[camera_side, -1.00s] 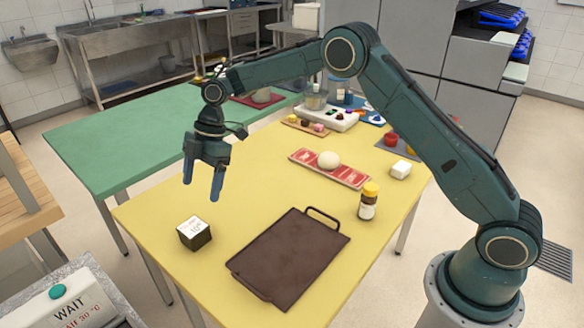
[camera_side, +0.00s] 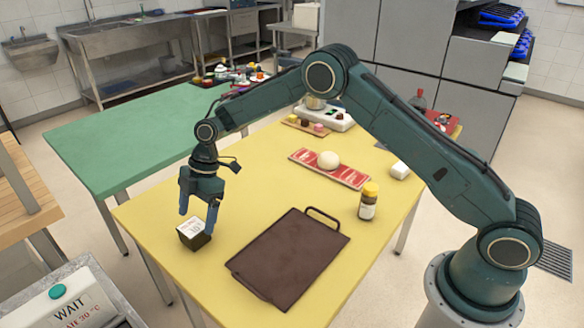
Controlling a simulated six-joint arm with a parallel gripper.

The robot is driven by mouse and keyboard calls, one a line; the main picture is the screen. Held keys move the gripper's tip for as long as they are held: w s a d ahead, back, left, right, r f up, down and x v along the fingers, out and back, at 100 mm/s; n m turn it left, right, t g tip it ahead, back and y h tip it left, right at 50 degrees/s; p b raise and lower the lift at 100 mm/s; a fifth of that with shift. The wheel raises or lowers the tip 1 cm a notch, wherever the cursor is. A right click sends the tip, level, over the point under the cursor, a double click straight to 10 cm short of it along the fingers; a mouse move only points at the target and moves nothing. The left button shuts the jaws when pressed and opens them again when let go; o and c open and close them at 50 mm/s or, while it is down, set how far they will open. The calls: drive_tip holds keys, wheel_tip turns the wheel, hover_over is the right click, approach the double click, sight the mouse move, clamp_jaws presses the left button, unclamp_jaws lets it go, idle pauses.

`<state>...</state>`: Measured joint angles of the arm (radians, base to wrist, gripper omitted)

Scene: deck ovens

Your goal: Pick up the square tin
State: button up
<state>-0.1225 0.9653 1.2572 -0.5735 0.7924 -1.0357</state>
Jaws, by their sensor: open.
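The square tin (camera_side: 193,236) is a small dark box with a white printed label on top. It sits on the yellow table (camera_side: 150,212) near the left front edge. My gripper (camera_side: 198,221) points down over the tin with its two fingers spread, one at the tin's left and one at its right. The fingers overlap the tin's upper part in this view. I cannot tell whether they touch it.
A dark brown tray (camera_side: 288,258) with a handle lies to the right of the tin. The table around the tin is otherwise clear.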

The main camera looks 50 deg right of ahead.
sight(194, 226)
drive_tip(key=shift+x, duration=2.35)
drive_tip(key=shift+a+r, duration=0.1)
drive_tip(key=shift+r, duration=0.05)
drive_tip(key=c, duration=1.2)
